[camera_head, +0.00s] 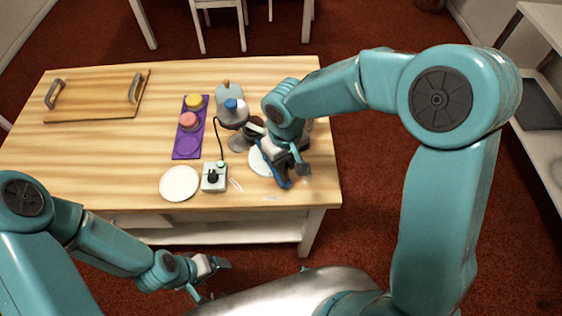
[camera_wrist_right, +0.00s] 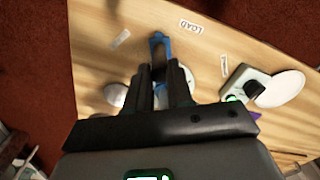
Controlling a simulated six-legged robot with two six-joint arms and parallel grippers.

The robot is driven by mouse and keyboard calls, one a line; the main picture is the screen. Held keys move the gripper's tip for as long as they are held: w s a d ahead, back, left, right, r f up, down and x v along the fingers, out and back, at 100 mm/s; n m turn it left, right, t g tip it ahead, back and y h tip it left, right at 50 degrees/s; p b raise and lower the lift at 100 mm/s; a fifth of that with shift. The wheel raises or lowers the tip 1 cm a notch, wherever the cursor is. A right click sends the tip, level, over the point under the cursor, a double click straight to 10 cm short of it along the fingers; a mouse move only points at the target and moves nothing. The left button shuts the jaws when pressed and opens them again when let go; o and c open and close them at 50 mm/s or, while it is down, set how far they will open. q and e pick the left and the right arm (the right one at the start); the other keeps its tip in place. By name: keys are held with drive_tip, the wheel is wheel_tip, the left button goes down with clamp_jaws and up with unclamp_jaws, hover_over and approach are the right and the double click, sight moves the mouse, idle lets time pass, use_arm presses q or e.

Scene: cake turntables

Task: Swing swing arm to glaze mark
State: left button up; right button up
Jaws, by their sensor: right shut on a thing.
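My right gripper (camera_head: 288,166) is over the right front part of the table, shut on a blue piece (camera_head: 268,172) that appears to be the swing arm. In the right wrist view the blue piece (camera_wrist_right: 158,42) sticks out beyond the dark fingers (camera_wrist_right: 161,85). A pale round disc (camera_head: 257,160) lies partly hidden below the gripper. White labels lie on the table; one reads LOAD (camera_wrist_right: 191,27), and another label (camera_wrist_right: 121,38) is too small to read. I cannot tell which is the glaze mark. My left gripper (camera_head: 212,280) is open and empty, off the table's front edge.
A grey control box (camera_head: 214,178) with a black knob and green light stands beside a white plate (camera_head: 180,183). A purple mat (camera_head: 187,147) holds yellow and pink round pieces. A blue-capped container (camera_head: 231,108) stands behind. A wooden board (camera_head: 95,100) lies at back left.

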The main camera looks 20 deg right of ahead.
drive_tip(key=shift+w+d+r, duration=0.1)
drive_tip(key=shift+w+d, duration=0.1)
drive_tip(key=shift+d, duration=0.25)
drive_tip(key=shift+w+d+r, duration=0.1)
drive_tip(key=shift+w+d, duration=0.05)
drive_tip(key=shift+d, duration=0.25)
drive_tip(key=shift+w+d+f, duration=0.1)
drive_tip(key=shift+w+d, duration=0.25)
drive_tip(key=shift+d, duration=0.3)
drive_tip(key=shift+w+d, duration=0.35)
drive_tip(key=shift+d, duration=0.25)
drive_tip(key=shift+w+d, duration=0.2)
drive_tip(key=shift+d, duration=0.05)
drive_tip(key=o, duration=0.8)
drive_tip(key=shift+s, duration=0.1)
